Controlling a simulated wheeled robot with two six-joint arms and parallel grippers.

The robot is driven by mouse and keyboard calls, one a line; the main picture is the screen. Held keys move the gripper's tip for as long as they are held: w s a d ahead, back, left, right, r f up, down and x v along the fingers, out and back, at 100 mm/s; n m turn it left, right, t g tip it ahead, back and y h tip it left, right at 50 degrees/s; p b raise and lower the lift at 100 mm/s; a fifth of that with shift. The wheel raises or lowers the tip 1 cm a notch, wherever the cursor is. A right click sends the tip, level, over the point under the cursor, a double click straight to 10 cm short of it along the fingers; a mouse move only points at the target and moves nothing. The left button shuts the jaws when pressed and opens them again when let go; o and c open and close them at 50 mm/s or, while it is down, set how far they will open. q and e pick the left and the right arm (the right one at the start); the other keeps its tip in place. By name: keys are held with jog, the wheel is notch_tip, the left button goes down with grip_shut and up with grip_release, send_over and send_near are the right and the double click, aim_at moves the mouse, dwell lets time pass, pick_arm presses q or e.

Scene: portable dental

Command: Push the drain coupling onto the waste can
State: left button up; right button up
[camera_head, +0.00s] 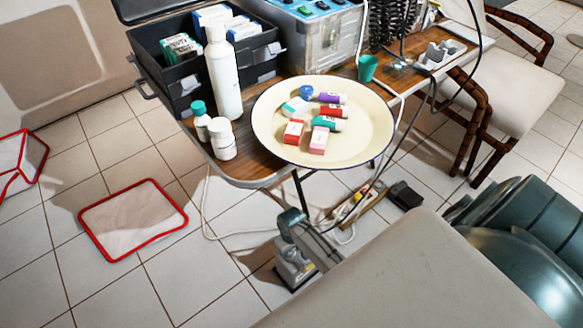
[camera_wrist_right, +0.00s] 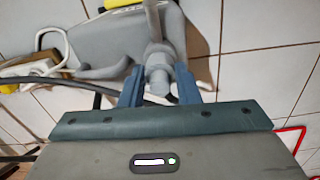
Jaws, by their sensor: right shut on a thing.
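In the right wrist view the drain coupling (camera_wrist_right: 158,74) is a light grey stepped cylinder with a grey tube running up from it. The two blue fingers of my right gripper (camera_wrist_right: 158,88) are shut on it, one on each side. A grey body with lettering (camera_wrist_right: 115,38) lies just behind the coupling; I cannot tell whether it is the waste can, or whether they touch. In the head view my right gripper (camera_head: 293,279) is low in front of the table, pointing down; the coupling is too small to make out there. My left gripper is not in view.
A wooden table holds a cream tray (camera_head: 265,137) of small boxes, a white bottle (camera_head: 222,75) and a black case (camera_head: 155,70). A power strip (camera_head: 352,206) and cables lie on the floor. A pale grey surface (camera_head: 420,275) fills the lower right.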

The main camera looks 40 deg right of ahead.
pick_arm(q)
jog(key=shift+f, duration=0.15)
pick_arm(e)
jog(key=shift+f, duration=0.4)
dwell(0.6)
jog(key=o, duration=1)
jog(key=shift+o, duration=0.2)
notch_tip(320, 180, up, 10)
jog(key=p, duration=0.3)
jog(key=shift+f, duration=0.1)
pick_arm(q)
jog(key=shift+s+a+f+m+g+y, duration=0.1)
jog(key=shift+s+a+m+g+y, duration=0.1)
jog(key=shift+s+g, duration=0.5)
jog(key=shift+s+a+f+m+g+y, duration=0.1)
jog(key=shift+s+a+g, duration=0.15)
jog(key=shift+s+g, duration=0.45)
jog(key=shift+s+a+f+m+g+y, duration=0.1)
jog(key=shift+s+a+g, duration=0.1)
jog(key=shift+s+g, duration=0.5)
pick_arm(e)
jog(key=shift+r, duration=0.5)
jog(key=shift+s, duration=0.1)
